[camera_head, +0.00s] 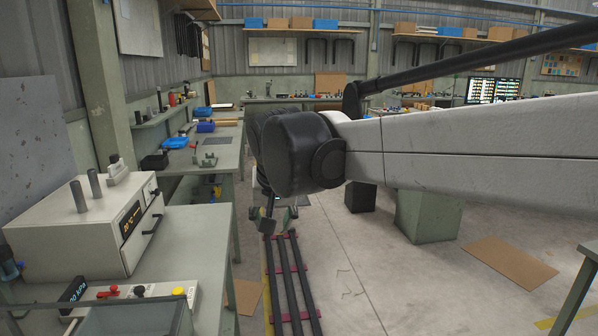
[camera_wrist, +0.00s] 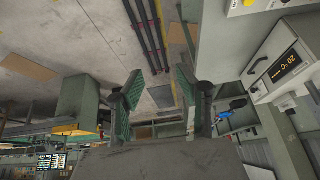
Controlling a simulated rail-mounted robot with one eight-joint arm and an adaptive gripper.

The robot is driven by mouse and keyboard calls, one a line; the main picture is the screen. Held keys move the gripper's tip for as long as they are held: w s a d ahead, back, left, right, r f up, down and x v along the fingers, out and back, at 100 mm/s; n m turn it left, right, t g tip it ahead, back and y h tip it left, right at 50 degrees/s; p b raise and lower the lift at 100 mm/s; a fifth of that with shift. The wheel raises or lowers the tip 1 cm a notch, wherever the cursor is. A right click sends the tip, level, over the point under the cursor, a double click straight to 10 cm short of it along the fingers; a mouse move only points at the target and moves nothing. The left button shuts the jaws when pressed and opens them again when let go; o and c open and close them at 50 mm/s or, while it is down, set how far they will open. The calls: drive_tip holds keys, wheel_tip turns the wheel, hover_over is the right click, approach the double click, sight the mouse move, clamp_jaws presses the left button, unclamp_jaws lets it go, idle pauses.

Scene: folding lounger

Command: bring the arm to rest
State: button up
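My arm reaches in from the right in the head view as a long white link with a black joint. My gripper (camera_head: 276,216) shows small below that joint, partly hidden by it, near the left benches and over the floor. In the wrist view my gripper (camera_wrist: 160,84) has its two green-padded fingers spread wide apart. My gripper appears to touch nothing.
A cream oven-like box (camera_head: 85,232) with a lit display stands on the near left bench. Dark rails (camera_head: 292,285) run along the floor below my gripper.

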drive_tip(key=s+d+f, duration=0.1)
drive_tip(key=s+d, duration=0.8)
drive_tip(key=d, duration=0.6)
drive_tip(key=s+d+f+t+p, duration=0.1)
drive_tip(key=s+d+f, duration=0.3)
drive_tip(key=s+d, duration=0.1)
drive_tip(key=s+d+f+m+h+p, duration=0.1)
drive_tip(key=s+d+f, duration=0.2)
drive_tip(key=s+d, duration=0.2)
drive_tip(key=s, duration=0.3)
drive_tip(key=shift+d+f+m+t, duration=0.3)
drive_tip(key=shift+d+f+t, duration=0.05)
drive_tip(key=shift+t, duration=0.05)
